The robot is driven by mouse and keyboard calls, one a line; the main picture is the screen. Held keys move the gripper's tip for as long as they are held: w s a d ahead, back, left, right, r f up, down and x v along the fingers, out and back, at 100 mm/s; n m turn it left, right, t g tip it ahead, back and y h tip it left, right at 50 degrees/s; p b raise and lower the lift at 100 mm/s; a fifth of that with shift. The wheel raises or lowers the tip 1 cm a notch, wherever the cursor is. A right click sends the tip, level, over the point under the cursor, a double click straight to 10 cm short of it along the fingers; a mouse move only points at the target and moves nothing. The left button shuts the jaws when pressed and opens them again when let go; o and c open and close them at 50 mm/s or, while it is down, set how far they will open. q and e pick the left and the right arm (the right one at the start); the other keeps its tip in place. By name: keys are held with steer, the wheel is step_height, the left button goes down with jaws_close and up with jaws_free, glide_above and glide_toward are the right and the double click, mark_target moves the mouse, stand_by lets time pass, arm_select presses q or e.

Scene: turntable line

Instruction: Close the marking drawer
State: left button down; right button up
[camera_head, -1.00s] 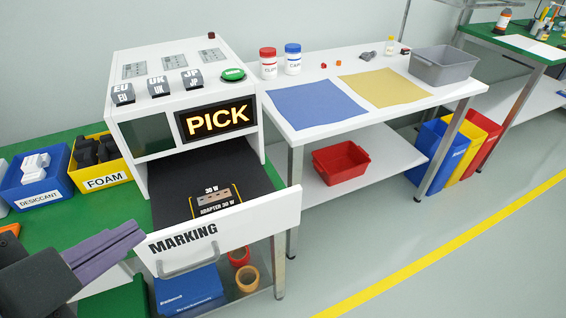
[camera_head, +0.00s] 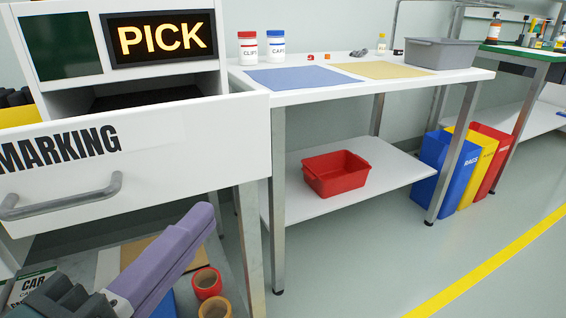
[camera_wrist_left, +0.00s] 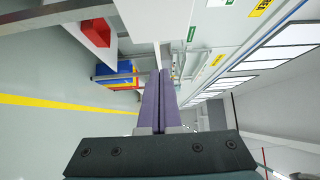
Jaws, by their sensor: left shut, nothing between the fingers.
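The marking drawer (camera_head: 170,150) is pulled open toward me in the head view, with a white front, the word MARKING and a grey bar handle (camera_head: 62,198). Its inside is mostly hidden behind the front. The white machine above it shows a lit PICK display (camera_head: 162,37). My left gripper (camera_head: 208,218) is shut and empty, with purple fingers, below and to the right of the handle in the picture, apart from it. In the left wrist view its fingers (camera_wrist_left: 160,78) lie together with nothing between them. My right gripper is not in view.
Below the drawer, a shelf holds an orange-red roll (camera_head: 207,283) and a tan roll (camera_head: 214,307). To the right stands a white table (camera_head: 300,92) with a red bin (camera_head: 335,173) on its lower shelf. The floor in front is clear.

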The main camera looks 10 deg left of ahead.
arm_select(q)
steer(key=b, duration=0.2)
glide_toward(247, 142)
steer(key=w+d, duration=0.2)
steer(key=d, duration=0.1)
steer(key=w, duration=0.1)
steer(key=w+a+b, duration=0.1)
steer(key=w, duration=0.1)
steer(key=shift+f, duration=0.1)
steer(key=shift+w+a, duration=0.35)
steer(key=shift+w, duration=0.05)
